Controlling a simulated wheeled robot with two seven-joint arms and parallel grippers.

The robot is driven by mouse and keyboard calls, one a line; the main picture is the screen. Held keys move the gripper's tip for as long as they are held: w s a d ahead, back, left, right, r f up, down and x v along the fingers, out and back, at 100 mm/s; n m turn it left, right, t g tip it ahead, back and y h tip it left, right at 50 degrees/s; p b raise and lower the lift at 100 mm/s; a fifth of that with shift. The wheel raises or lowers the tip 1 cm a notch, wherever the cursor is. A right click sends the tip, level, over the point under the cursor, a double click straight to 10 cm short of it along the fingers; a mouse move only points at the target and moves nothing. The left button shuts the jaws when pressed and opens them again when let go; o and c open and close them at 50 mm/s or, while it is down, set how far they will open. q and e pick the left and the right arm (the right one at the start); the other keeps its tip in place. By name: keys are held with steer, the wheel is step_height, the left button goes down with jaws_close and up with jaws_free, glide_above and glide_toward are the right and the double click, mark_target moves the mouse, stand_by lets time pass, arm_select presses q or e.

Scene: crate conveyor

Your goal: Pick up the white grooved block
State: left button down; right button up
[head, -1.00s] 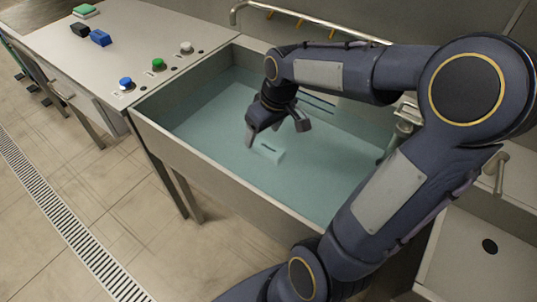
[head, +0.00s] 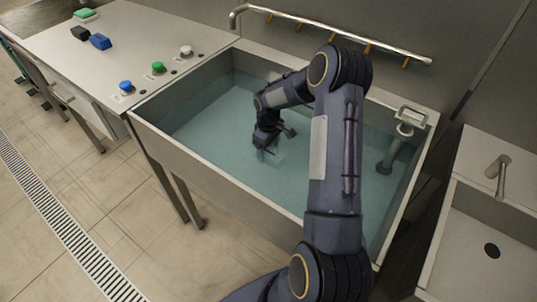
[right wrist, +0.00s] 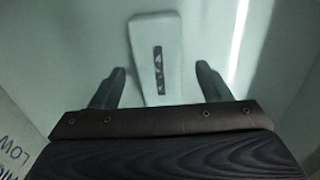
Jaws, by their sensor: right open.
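The white grooved block (right wrist: 157,50) lies in the basin below my right gripper. In the right wrist view it is a pale oblong with a dark slot along its middle, and its near end reaches between the two fingers. My right gripper (right wrist: 160,88) is open, with a gap on each side of the block and no visible contact. In the head view my right gripper (head: 268,148) points down into the water-filled basin (head: 165,153) and mostly hides the block. My left gripper is not in view.
A pipe rail (head: 335,35) runs along the basin's back edge. A grey fixture (head: 392,150) stands at its right end. Blue, green (head: 158,67) and white knobs line the counter at left. A second sink (head: 470,235) stands at right. The basin's left part is clear.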

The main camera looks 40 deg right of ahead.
step_height(320, 180, down, 2)
steer(key=shift+f, duration=0.15)
steer(key=c, duration=1.2)
steer(key=shift+c, duration=0.8)
steer(key=shift+r, duration=0.2)
